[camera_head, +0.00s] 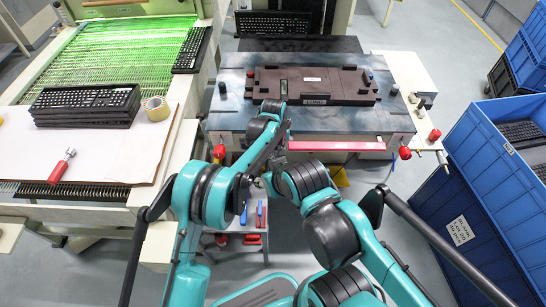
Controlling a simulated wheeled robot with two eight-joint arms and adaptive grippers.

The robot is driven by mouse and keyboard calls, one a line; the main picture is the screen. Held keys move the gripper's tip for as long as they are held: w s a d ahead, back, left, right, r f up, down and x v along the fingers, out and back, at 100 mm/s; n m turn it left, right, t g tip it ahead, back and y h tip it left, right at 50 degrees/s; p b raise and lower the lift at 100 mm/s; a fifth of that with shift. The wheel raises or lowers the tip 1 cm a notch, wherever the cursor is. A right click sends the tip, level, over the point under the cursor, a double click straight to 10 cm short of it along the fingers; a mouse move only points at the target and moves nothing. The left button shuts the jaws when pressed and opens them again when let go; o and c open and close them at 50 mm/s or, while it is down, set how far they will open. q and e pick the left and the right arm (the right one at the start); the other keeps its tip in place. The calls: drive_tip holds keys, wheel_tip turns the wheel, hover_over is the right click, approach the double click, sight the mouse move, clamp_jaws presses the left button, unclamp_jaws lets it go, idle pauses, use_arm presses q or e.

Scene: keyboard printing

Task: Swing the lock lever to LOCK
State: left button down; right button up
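A dark fixture (328,83) with a small printed label on its front edge sits on the blue-grey press bed (235,117). A red bar (335,146) runs along the bed's front edge; I cannot tell whether it is the lock lever, and no LOCK marking is readable. Red knobs (405,152) (219,153) sit near the front corners. My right gripper (270,178) is close by, slightly nearer to me. Finger openings are hidden or too small to tell.
On the left bench, stacked black keyboards (86,103), a tape roll (156,108) and a red-handled tool (61,167) lie beside a green-lit conveyor (120,58). A keyboard (273,23) lies behind the bed. Blue crates (480,195) stand at right.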

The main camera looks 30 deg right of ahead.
use_arm(q)
drive_tip(key=shift+d+n, duration=0.2)
drive_tip(key=shift+n, duration=0.2)
drive_tip(key=c, duration=1.4)
unclamp_jaws()
